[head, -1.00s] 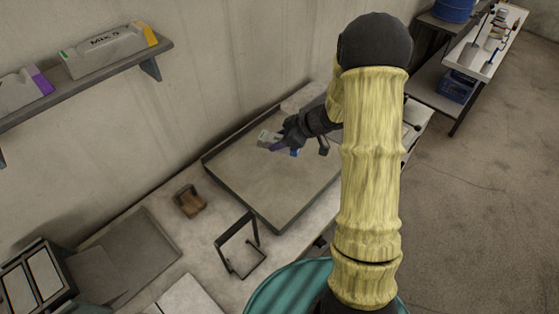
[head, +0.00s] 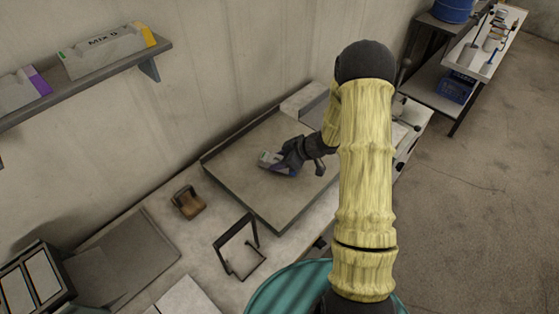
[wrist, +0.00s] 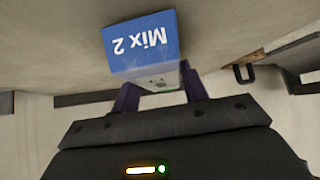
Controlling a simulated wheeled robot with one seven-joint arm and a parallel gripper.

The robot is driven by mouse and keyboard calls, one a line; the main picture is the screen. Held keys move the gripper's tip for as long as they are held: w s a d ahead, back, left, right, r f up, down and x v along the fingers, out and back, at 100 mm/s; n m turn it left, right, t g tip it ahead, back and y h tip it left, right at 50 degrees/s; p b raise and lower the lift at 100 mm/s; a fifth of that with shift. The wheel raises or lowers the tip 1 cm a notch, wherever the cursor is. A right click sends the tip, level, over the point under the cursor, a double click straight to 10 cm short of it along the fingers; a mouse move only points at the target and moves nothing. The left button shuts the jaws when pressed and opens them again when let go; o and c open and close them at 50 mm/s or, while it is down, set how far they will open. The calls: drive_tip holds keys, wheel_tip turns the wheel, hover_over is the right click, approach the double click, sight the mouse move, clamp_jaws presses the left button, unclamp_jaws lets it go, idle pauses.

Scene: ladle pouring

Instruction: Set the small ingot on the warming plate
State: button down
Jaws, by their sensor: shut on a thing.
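In the wrist view the small ingot (wrist: 142,45) shows a blue face marked "Mix 2", upside down, between the two dark purple fingers of my gripper (wrist: 157,88). The ingot is over the wide grey rimmed tray (head: 235,177) on the bench; I cannot tell whether it touches it. A flat dark plate (head: 130,255) lies on the bench at lower left. I cannot tell which of these two is the warming plate.
A brown wooden block (head: 188,203) and a dark metal frame stand (head: 240,248) sit near the tray's left side. A wall shelf (head: 90,85) holds larger labelled bars. A dark framed box (head: 35,285) stands at lower left. My arm covers the tray's right side.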

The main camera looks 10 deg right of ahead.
drive_tip(key=shift+f, duration=0.2)
drive_tip(key=c, duration=0.7)
unclamp_jaws()
drive_tip(key=shift+f, duration=0.1)
drive_tip(key=shift+c, duration=0.2)
drive_tip(key=v, duration=1.2)
